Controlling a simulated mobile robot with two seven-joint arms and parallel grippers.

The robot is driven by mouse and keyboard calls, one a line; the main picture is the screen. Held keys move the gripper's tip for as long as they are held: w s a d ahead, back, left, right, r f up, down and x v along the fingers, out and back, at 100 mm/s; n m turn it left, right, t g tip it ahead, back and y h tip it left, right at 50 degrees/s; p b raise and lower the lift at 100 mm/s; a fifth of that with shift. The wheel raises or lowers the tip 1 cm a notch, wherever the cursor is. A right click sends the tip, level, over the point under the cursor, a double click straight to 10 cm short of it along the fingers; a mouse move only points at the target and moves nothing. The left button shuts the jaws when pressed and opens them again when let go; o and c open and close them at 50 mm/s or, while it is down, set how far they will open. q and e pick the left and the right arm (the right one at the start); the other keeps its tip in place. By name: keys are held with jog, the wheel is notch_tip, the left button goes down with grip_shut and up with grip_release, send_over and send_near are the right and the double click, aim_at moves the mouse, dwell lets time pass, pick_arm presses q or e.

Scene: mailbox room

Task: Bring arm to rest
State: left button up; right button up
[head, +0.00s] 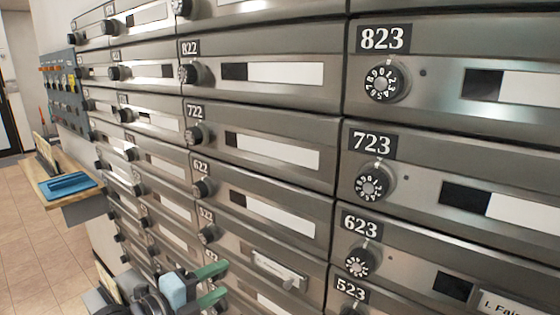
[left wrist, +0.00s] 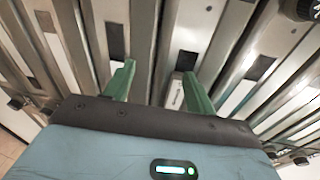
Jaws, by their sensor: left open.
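My left gripper (head: 212,284) shows at the bottom of the head view, with green fingers pointing right toward the lower mailboxes. In the left wrist view its two green fingers (left wrist: 158,88) stand apart with nothing between them. The gripper is open and empty. The mailbox fronts lie just beyond the fingertips; I cannot tell whether they touch. My right gripper is in neither view.
A wall of metal mailboxes (head: 270,115) with dial knobs fills most of the head view. A wooden shelf (head: 75,197) with a blue item (head: 67,184) sticks out at the left. A blue-grey board (head: 66,92) hangs behind it. Tiled floor (head: 25,235) is clear at far left.

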pick_arm(q)
jog(key=s+f+n+y, duration=0.2)
jog(key=s+f+n, duration=0.55)
jog(key=f, duration=0.45)
jog(key=s+a+f+n+g+y, duration=0.1)
jog(key=s+a+f+n+y, duration=0.2)
jog(key=s+f+n, duration=0.6)
jog(key=s+a+f+n+g+y+p, duration=0.1)
jog(key=s+a+f+n+y, duration=0.3)
jog(key=s, duration=1.5)
notch_tip(320, 180, down, 8)
jog(key=n+g, duration=0.1)
jog(key=n, duration=0.3)
jog(key=shift+s+f+n+g, duration=0.15)
jog(key=shift+f+n+g, duration=0.05)
jog(key=shift+n+g, duration=0.15)
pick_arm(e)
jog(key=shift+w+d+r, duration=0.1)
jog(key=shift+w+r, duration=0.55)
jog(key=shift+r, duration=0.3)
pick_arm(q)
jog(key=shift+a, duration=0.2)
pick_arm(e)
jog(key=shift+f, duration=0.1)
